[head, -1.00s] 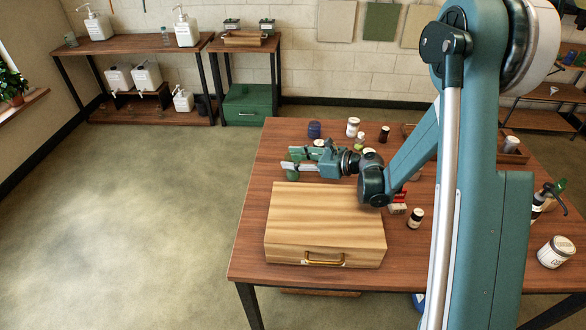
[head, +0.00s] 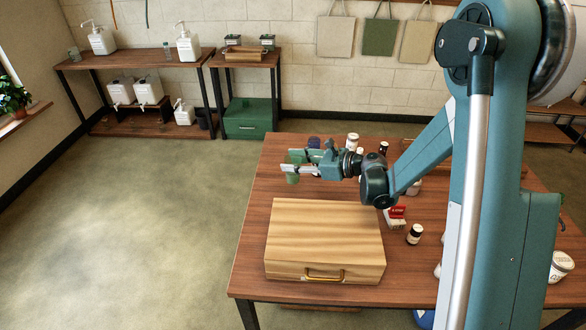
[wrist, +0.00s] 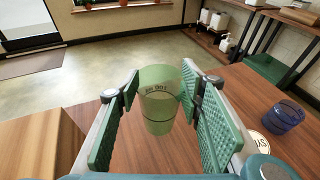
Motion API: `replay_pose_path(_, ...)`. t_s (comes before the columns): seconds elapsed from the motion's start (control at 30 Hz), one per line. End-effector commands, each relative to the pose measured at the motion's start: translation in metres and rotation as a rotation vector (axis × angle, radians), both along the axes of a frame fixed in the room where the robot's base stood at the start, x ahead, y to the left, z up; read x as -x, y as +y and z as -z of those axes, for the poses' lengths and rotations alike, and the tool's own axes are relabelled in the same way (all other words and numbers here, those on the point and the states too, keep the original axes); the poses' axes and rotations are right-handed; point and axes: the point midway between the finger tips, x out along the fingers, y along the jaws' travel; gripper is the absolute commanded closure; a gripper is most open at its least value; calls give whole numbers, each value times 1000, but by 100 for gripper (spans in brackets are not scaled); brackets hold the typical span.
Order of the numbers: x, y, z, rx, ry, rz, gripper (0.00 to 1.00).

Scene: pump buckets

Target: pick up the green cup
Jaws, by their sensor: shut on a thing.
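The green cup (wrist: 158,105) is translucent, with dark printed marks near its rim. It stands upright between the two green ribbed finger pads of my gripper (wrist: 160,98) in the wrist view, and the gripper is shut on it. In the head view my gripper (head: 297,163) points left over the far left part of the table, and part of the cup (head: 292,179) shows below its fingers. The fingers hide the rest of the cup there. I cannot tell for sure how far the cup's base is from the tabletop.
A closed wooden box (head: 325,235) lies in front of my gripper on the table (head: 250,262). A blue cup (wrist: 283,117) stands to the right in the wrist view. Bottles and a red-and-white box (head: 396,215) stand nearby. Open floor lies left of the table.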

Motion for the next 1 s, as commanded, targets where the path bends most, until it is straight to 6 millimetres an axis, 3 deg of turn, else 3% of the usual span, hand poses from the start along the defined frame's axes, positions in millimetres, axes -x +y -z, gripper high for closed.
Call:
replay_pose_path(0.1,0,0,-17,0,0,0,75)
replay_pose_path(0.3,0,0,-31,0,0,0,75)
replay_pose_path(1.0,0,0,-34,0,0,0,75)
